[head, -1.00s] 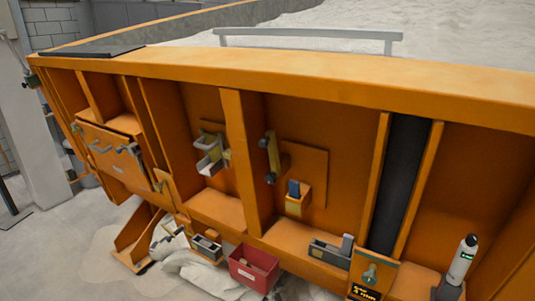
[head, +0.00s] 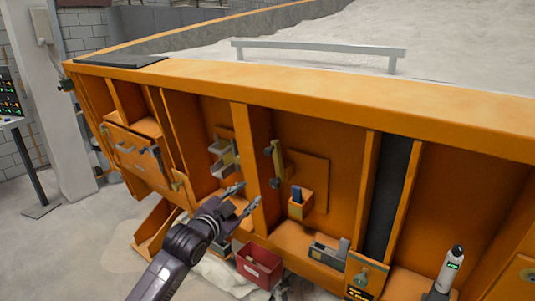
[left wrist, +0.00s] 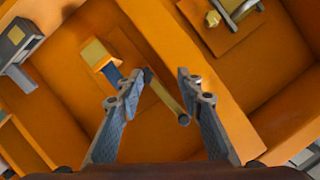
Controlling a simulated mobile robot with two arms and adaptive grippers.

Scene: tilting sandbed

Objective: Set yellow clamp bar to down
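The yellow clamp bar (head: 277,160) is a short, narrow bar standing nearly upright in the orange bay right of the central post, with dark knobs near its ends. In the left wrist view the bar (left wrist: 165,96) lies slanted between the two fingers, beyond them. My left gripper (head: 248,196) is open and empty, in front of the post, lower and to the left of the bar. In the left wrist view the open fingers (left wrist: 158,80) are well apart. No contact with the bar is visible. My right gripper is not in view.
An orange holder with a blue piece (head: 297,200) sits right of the bar. A grey bracket (head: 222,157) is in the bay to the left. A red bin (head: 260,267) is below. Orange posts divide the bays. A white-grey bottle (head: 452,270) stands at right.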

